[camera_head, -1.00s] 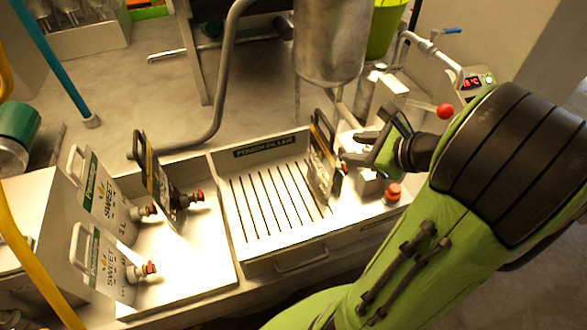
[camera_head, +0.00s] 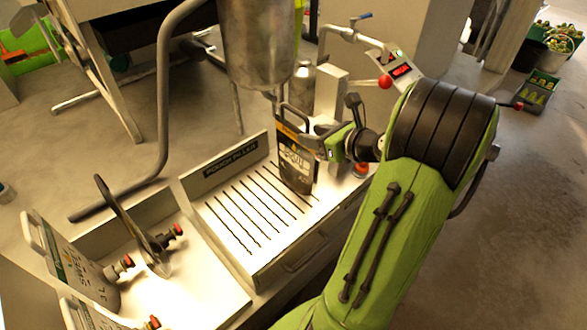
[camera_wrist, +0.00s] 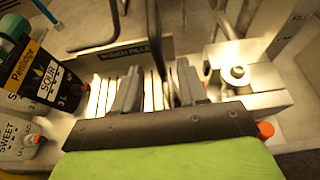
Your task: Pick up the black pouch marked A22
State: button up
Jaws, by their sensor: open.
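A black pouch (camera_head: 295,168) with a yellow band and pale print stands upright on the slotted tray (camera_head: 222,219), under the steel tank; I cannot read A22 on it. My gripper (camera_head: 318,140) is open at the pouch's right edge; whether it touches is unclear. In the wrist view my gripper (camera_wrist: 157,88) has its two fingers apart, with a thin dark upright shape between them that may be the pouch edge-on. A second black pouch (camera_head: 132,228) stands in the left tray. In the wrist view this one (camera_wrist: 45,72) reads SOUR.
White SWEET pouches (camera_head: 75,262) stand at the left. The steel tank (camera_head: 262,45) and its bent pipe (camera_head: 164,100) rise over the tray. An orange-red button (camera_head: 361,170) sits beside the tray.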

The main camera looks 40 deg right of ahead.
aim_at(301, 147)
jog(key=b+x, duration=0.1)
jog(key=x, duration=0.5)
jog(key=shift+w+d, duration=0.15)
jog(key=shift+w, duration=0.15)
jog(key=shift+s, duration=0.15)
jog(key=shift+c, duration=0.3)
grip_shut()
